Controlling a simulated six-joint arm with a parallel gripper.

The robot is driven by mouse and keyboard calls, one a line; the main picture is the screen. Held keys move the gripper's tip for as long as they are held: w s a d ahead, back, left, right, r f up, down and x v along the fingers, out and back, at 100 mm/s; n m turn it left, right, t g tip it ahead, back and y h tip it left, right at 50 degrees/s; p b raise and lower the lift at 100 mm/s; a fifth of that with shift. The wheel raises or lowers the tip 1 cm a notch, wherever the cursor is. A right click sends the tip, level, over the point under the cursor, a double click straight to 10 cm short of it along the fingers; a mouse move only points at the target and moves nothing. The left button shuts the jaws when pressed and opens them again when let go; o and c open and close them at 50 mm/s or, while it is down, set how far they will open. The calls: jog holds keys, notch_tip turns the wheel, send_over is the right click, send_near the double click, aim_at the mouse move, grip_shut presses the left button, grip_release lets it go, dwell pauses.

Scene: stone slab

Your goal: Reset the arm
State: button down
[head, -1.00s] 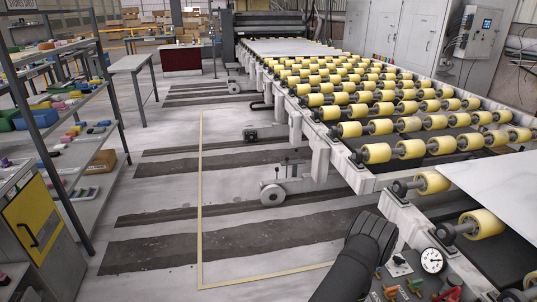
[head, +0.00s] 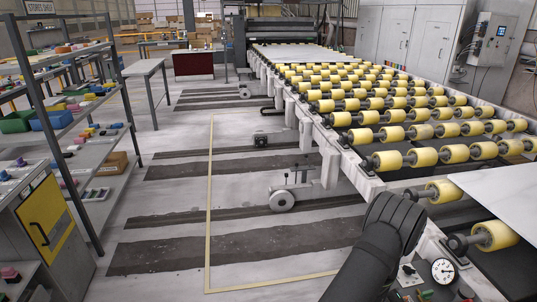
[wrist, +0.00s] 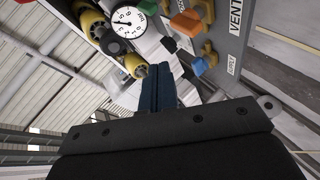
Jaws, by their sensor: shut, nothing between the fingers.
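My arm, dark and ribbed at its bend (head: 395,222), rises from the bottom of the head view beside the roller table; my fingertips cannot be made out there. In the wrist view my gripper (wrist: 157,72) shows as narrow dark blue fingers, shut together with nothing held. A wide black part of my own wrist fills the bottom of that view. Beyond the fingers are a round white gauge (wrist: 128,22), an orange valve handle (wrist: 187,22) and a panel lettered "VENT". The gauge also shows in the head view (head: 444,271), just right of my arm.
A roller table with yellow rollers (head: 424,157) runs away on the right. A pale slab (head: 505,196) lies at its near right end. Shelves with coloured items (head: 75,127) and a yellow-fronted cabinet (head: 46,222) stand left. Floor between is open, marked by a yellow line (head: 209,200).

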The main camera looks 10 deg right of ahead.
jog(key=shift+w+d+r+m+y, duration=0.45)
jog(key=shift+r+m, duration=0.15)
jog(key=shift+r, duration=0.1)
jog(key=shift+w+d+r+m+y, duration=0.3)
jog(key=shift+d+r+m+y, duration=0.1)
jog(key=shift+r+m, duration=0.25)
jog(key=w+a+r+t+y, duration=0.1)
jog(key=w+a+r, duration=0.1)
jog(key=a+r, duration=0.35)
jog(key=w+a+r+y, duration=0.1)
jog(key=w+a+r, duration=0.2)
jog(key=r, duration=0.6)
jog(key=s+a+r+y, duration=0.2)
jog(key=a+r, duration=1)
jog(key=a, duration=0.1)
jog(key=s+a+r+m+y, duration=0.1)
jog(key=s+a+r, duration=0.25)
jog(key=a, duration=0.35)
jog(key=s+a+r+m+y, duration=0.1)
jog(key=s+a+r, duration=0.2)
jog(key=s+a, duration=0.3)
jog(key=s+a+f+g+y, duration=0.1)
jog(key=s+a+f, duration=0.2)
jog(key=s+a, duration=0.9)
jog(key=shift+s+a+m+y, duration=0.3)
jog(key=shift+a+m+y, duration=0.05)
jog(key=shift+a, duration=0.15)
